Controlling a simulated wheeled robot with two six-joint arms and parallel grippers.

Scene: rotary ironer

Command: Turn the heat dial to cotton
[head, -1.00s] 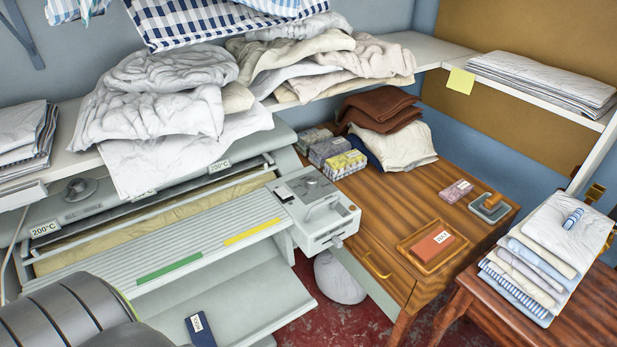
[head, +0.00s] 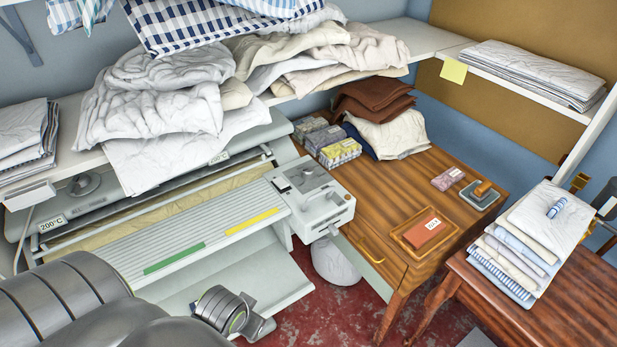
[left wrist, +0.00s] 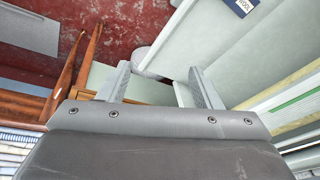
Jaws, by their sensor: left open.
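The rotary ironer's pale control box (head: 316,200) sits at the right end of the slatted feed board. Small controls show on its top and front, but I cannot tell which is the heat dial or read any setting. My left gripper (head: 258,320) is in front of and below the feed board, lower than the box and apart from it. In the left wrist view, its two fingers (left wrist: 158,70) are spread with nothing between them. My right gripper is not in view.
A shelf of rumpled linen (head: 165,100) overhangs the ironer. A wooden desk (head: 385,200) with boxes and a red block stands right of the control box. A folded stack (head: 530,245) is on the right table. Red floor (head: 325,300) lies open below the box.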

